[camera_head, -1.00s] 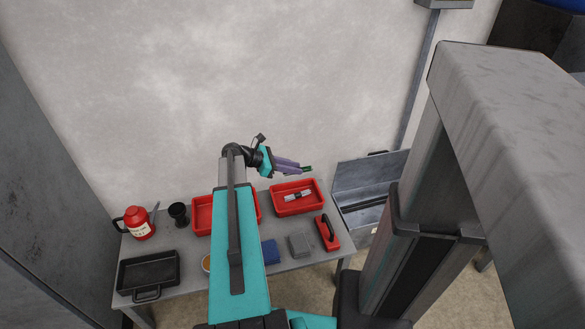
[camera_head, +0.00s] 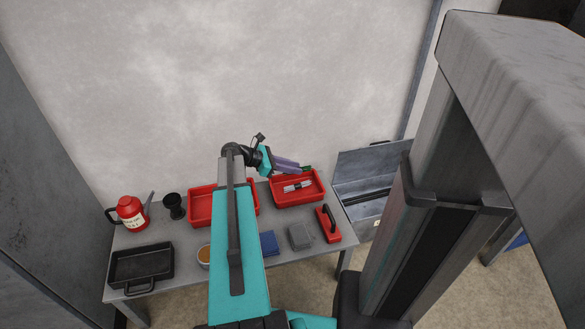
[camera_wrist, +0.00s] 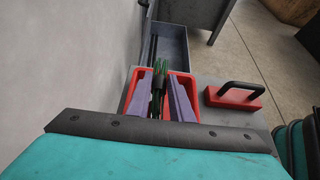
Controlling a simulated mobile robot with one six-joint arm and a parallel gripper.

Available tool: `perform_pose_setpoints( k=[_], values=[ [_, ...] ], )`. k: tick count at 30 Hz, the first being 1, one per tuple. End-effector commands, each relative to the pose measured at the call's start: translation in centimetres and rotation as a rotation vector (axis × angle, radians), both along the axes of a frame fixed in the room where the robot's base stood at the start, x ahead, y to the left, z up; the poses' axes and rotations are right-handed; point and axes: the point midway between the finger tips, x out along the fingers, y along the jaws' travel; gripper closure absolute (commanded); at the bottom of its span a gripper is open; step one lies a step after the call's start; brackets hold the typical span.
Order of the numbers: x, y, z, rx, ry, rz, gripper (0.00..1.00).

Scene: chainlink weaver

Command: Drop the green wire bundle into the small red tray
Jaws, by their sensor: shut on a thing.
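The green wire bundle (camera_wrist: 161,70) is held between the two purple fingers of my gripper (camera_wrist: 161,80); in the head view only a small green end (camera_head: 307,168) shows past the fingertips. My gripper (camera_head: 300,168) is shut on it, above the back of the small red tray. The small red tray (camera_head: 301,202) stands at the right back of the table and holds a pale item with dark parts (camera_head: 297,187). In the wrist view the tray (camera_wrist: 184,81) shows behind and beside the fingers, which hide much of its inside.
A larger red tray (camera_head: 200,222) stands left of it, partly behind my arm. A red block with a black handle (camera_head: 328,226), a grey block (camera_head: 301,237) and a blue block (camera_head: 269,243) lie in front. An open grey metal box (camera_head: 365,183) stands right of the table.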

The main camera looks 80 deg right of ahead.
Motion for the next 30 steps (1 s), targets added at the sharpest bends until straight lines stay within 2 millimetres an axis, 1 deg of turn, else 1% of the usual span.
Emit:
perform_pose_setpoints(
  k=[10, 11, 12, 14, 15, 25, 30],
  values=[
    [0.05, 0.00, -0.07, 0.000, 0.000, 0.001, 1.00],
    [0.06, 0.01, -0.06, 0.000, 0.000, 0.001, 0.79],
    [0.07, 0.00, -0.07, 0.000, 0.000, 0.001, 0.72],
    [0.07, 0.00, -0.07, 0.000, 0.000, 0.001, 0.62],
    [0.08, 0.00, -0.07, 0.000, 0.000, 0.001, 0.59],
    [0.21, 0.05, -0.03, 0.000, 0.000, 0.002, 0.59],
    [0.90, 0.35, 0.46, 0.000, 0.000, 0.002, 0.59]
  ],
)
